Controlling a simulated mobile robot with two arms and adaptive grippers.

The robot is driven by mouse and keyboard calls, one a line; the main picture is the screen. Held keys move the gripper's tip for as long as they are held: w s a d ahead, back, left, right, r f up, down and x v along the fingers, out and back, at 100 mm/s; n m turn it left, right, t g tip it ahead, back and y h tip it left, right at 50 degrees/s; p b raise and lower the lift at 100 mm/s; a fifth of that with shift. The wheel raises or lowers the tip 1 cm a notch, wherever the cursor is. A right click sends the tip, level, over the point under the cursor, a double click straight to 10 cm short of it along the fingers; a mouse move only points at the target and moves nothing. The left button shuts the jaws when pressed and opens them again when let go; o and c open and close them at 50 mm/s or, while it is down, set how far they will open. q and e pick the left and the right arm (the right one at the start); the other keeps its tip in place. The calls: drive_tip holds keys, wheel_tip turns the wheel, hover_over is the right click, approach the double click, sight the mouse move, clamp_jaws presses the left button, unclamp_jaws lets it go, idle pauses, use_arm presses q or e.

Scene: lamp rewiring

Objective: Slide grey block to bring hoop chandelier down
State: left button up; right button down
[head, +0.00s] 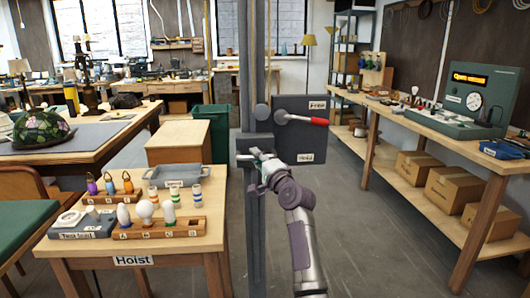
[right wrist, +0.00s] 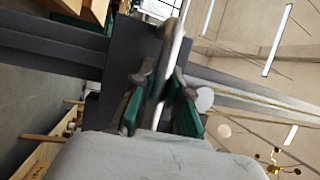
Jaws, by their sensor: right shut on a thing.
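The grey block (head: 246,142) sits on the tall vertical rail (head: 256,215), just left of the dark lever panel (head: 310,148). My right gripper (head: 256,158) is at the block and shut on it. In the right wrist view its green-padded fingers (right wrist: 162,108) close around a grey bar-like part between them. The hoop chandelier cannot be made out for certain; a small brass fitting with several arms (right wrist: 283,165) shows at the lower right of the right wrist view. My left gripper is not in view.
The panel carries "Free" and "Hold" labels and a red-handled lever (head: 318,121) pointing right. A table marked "Hoist" (head: 133,260) with bulbs stands left of the rail. A workbench (head: 440,143) runs along the right. The floor between rail and workbench is clear.

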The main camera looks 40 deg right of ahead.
wheel_tip(320, 180, up, 24)
drive_tip(key=p, duration=1.8)
drive_tip(key=shift+f, duration=0.2)
drive_tip(key=shift+r, duration=0.1)
drive_tip(key=c, duration=1.2)
unclamp_jaws()
drive_tip(key=shift+o, duration=0.3)
drive_tip(key=shift+s, duration=0.1)
drive_tip(key=v, duration=1.2)
drive_tip(key=shift+a+f, duration=0.1)
drive_tip(key=shift+f, duration=0.1)
